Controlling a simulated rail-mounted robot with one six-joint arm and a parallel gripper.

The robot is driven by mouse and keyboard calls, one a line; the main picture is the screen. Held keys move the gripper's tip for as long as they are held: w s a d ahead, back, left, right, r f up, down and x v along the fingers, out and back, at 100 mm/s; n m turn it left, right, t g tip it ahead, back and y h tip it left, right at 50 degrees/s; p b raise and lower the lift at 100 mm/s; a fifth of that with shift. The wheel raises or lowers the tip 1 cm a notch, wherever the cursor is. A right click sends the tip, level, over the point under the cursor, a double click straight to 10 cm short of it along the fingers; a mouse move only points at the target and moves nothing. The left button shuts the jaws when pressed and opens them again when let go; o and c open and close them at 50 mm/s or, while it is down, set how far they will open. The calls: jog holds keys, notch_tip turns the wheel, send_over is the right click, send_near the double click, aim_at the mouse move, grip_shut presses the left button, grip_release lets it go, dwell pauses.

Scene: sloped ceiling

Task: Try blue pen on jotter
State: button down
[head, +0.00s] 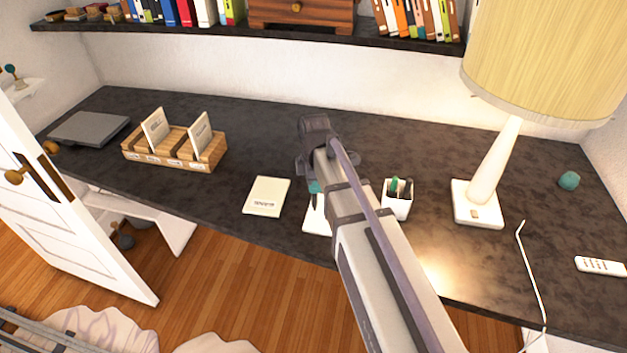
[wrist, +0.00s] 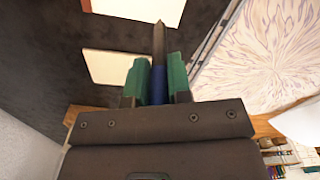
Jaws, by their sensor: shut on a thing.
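A cream jotter (head: 267,196) with small dark print near its lower edge lies flat on the dark desk, left of my arm in the head view. My gripper (head: 316,188) is right of it, mostly hidden by my arm; a bit of its green finger shows. In the wrist view my gripper (wrist: 158,78) is shut on a blue pen (wrist: 158,86), its dark pointed end sticking out past the green fingers. Pale pads show in the wrist view, one left of the pen (wrist: 104,66) and one at the top (wrist: 140,8); I cannot tell which is the jotter.
A second white pad (head: 317,222) is partly hidden by my arm. A white pen cup (head: 397,204) with pens stands right of my arm, before the lamp (head: 490,180). A wooden card holder (head: 175,152) and grey laptop (head: 90,128) lie left. A shelf (head: 250,32) overhangs the back.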

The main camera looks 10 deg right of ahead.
aim_at(316, 195)
jog(key=shift+f, duration=0.1)
jog(key=shift+f+b, duration=2.3)
jog(key=shift+b, duration=0.1)
jog(key=shift+d, duration=0.1)
jog(key=shift+s+d, duration=0.45)
jog(key=shift+d, duration=0.4)
jog(key=shift+s+d, duration=0.5)
jog(key=shift+d, duration=0.4)
jog(key=shift+s+d, duration=0.45)
jog(key=shift+d, duration=0.4)
notch_tip(316, 195, up, 6)
jog(key=p, duration=0.6)
